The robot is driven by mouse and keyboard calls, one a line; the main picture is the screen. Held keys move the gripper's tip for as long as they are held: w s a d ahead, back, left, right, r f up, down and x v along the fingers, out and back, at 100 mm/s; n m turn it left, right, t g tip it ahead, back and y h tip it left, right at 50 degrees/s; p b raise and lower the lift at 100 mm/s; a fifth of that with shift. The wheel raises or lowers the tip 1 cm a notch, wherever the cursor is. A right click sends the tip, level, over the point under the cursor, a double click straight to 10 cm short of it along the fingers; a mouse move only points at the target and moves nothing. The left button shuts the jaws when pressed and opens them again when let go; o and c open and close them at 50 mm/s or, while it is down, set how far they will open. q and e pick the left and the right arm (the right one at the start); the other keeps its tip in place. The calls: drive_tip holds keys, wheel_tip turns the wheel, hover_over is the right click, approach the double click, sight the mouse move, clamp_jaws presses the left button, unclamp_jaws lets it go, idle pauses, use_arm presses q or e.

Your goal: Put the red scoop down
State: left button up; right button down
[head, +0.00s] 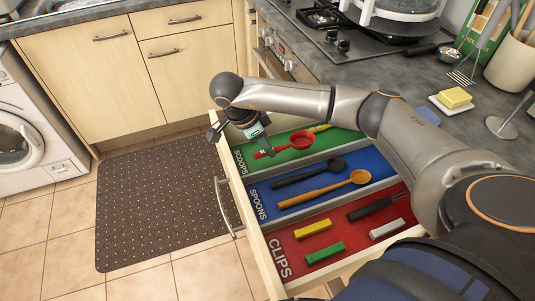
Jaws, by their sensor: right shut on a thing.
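The red scoop (294,144) is at the green compartment of the open drawer, labelled SCOOPS. Its bowl is to the right and its handle points left. My right gripper (264,147) is over the left part of this compartment, shut on the scoop's handle. The fingers hide part of the handle. I cannot tell whether the scoop touches the green floor. A yellow utensil (320,128) lies behind it, partly hidden by my arm. My left gripper is not in view.
The blue SPOONS compartment (262,197) holds a black spoon (310,173) and a wooden spoon (325,190). The red CLIPS compartment (290,240) holds yellow, green and white clips and a black-handled whisk (375,206). Divider walls separate them. The counter with a stove is behind.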

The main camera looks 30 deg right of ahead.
sight(267, 155)
drive_tip(key=shift+w+d+f, duration=0.1)
drive_tip(key=shift+f, duration=1.6)
drive_tip(key=shift+f, duration=0.2)
drive_tip(key=c, duration=0.8)
unclamp_jaws()
drive_tip(key=shift+r, duration=0.15)
drive_tip(key=p+v, duration=0.1)
drive_tip(key=v, duration=1.1)
drive_tip(key=shift+r, duration=0.15)
